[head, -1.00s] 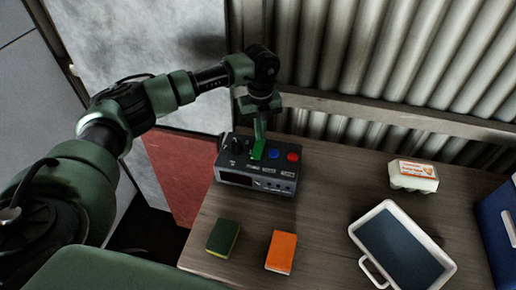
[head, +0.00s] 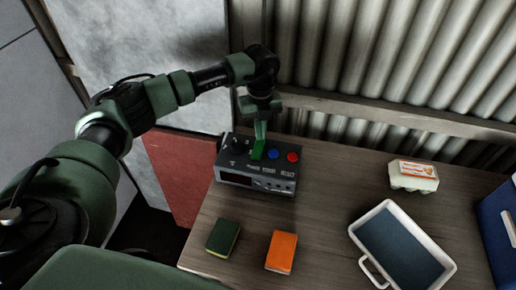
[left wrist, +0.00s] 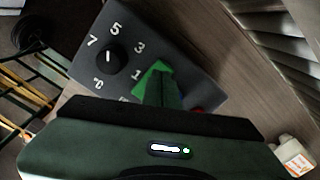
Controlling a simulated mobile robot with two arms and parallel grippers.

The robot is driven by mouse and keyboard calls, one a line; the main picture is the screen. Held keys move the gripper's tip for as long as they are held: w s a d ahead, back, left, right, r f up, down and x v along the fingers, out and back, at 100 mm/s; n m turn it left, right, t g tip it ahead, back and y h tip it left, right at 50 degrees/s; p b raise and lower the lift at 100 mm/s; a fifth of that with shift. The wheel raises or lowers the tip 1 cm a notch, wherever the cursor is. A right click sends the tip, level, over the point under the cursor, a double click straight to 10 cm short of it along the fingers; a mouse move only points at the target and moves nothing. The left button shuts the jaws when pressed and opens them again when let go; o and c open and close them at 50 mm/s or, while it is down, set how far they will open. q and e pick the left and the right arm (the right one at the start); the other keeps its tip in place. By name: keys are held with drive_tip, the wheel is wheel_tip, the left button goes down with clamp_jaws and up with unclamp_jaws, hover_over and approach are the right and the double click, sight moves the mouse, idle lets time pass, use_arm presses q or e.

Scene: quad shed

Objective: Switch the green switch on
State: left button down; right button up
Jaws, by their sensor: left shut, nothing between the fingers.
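The green switch (head: 258,150) is on the sloped top of a dark control box (head: 230,166) at the back left of the table. A blue button (head: 273,154) and a red button (head: 292,157) sit to its right, and a black knob to its left. My left gripper (head: 260,131) is shut and empty, pointing down right at the back of the green switch. In the left wrist view the green switch (left wrist: 152,70) shows just beyond the fingers, which partly cover it. I cannot tell whether they touch. My right gripper is out of view.
A green-and-yellow sponge (head: 223,238) and an orange box-like item (head: 281,252) lie in front of the box. An egg carton (head: 413,176), a white tray (head: 363,235) and a blue container (head: 497,225) are to the right. A corrugated wall stands behind the table.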

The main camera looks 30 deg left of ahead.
use_arm(q)
drive_tip(key=shift+f, duration=0.35)
drive_tip(key=shift+f+b, duration=0.65)
drive_tip(key=shift+f, duration=0.05)
idle(0.4)
drive_tip(key=shift+r+p, duration=2.5)
drive_tip(key=shift+r, duration=1.1)
drive_tip(key=shift+f, duration=0.1)
